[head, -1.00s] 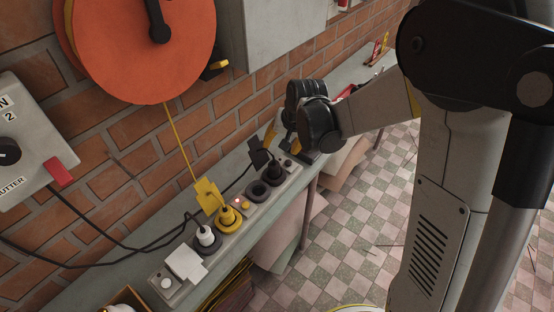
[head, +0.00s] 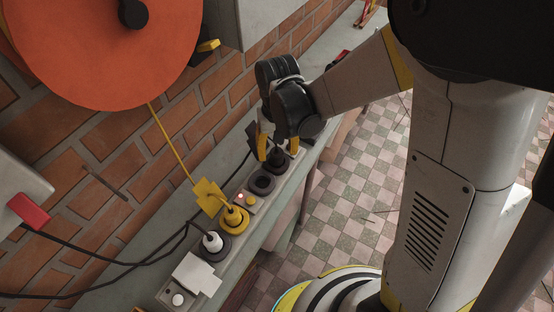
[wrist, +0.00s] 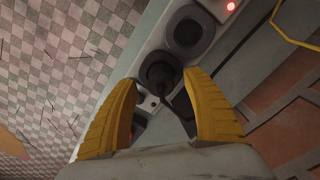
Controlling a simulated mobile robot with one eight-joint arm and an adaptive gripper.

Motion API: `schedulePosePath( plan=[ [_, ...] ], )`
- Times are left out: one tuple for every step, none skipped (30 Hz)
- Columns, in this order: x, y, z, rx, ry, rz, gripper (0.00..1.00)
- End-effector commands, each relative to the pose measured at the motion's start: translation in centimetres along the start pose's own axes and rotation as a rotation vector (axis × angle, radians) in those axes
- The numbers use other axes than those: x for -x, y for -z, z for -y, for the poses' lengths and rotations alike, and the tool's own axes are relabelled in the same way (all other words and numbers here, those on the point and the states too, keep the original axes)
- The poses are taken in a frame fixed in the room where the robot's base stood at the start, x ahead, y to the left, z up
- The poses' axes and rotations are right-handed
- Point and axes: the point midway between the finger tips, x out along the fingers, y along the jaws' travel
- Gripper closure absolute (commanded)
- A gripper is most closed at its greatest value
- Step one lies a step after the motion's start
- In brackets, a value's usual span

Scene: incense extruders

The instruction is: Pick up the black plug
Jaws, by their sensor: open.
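The black plug (head: 276,158) sits in a socket near the far end of the grey power strip (head: 234,255). It also shows in the wrist view (wrist: 160,74), with its dark cable running toward the gripper. My gripper (head: 277,146) is right above the plug, pointing down. In the wrist view, its yellow fingers (wrist: 162,82) are spread apart, one on each side of the plug. The fingers and wrist partly hide the plug in the head view. I cannot tell whether a finger touches it.
An empty black socket (head: 262,183) is beside the plug. A yellow plug (head: 234,218) and a white plug (head: 213,241) sit farther along the strip. The brick wall (head: 115,165) and orange reel (head: 100,55) are to the left; checkered floor lies right.

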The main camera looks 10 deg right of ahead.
Motion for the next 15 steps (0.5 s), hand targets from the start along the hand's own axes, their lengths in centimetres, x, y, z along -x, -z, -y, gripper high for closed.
schedulePosePath(
  plan=[
    [-1.3, 0.1, 0.0, 0.000, 0.000, 0.000, 0.42],
    [-1.8, 0.0, 0.0, 0.000, 0.000, 0.000, 0.42],
    [-2.2, 0.0, 0.0, 0.000, 0.000, 0.000, 0.42],
    [-2.4, 0.0, 0.0, -0.001, 0.000, -0.001, 0.42],
    [-2.4, 0.0, 0.0, -0.001, 0.000, -0.001, 0.42],
    [-2.4, 0.0, 0.0, -0.001, 0.000, -0.001, 0.42],
    [-2.4, 0.0, 0.0, -0.001, 0.000, -0.001, 0.42],
    [-2.3, 0.0, 0.0, -0.001, 0.000, -0.001, 0.42],
    [-2.3, 0.0, 0.0, -0.001, 0.000, -0.001, 0.42],
    [-2.3, 0.0, 0.0, -0.001, 0.000, -0.001, 0.42],
    [-2.2, 0.0, 0.0, -0.001, 0.000, -0.001, 0.43],
    [-2.2, 0.0, 0.0, -0.001, 0.000, -0.001, 0.56],
    [-2.2, 0.0, 0.0, -0.001, 0.000, -0.001, 0.65],
    [-2.2, 0.0, 0.0, -0.001, 0.000, -0.001, 0.74],
    [-2.2, 0.0, 0.0, -0.001, 0.000, -0.001, 0.86]
  ],
)
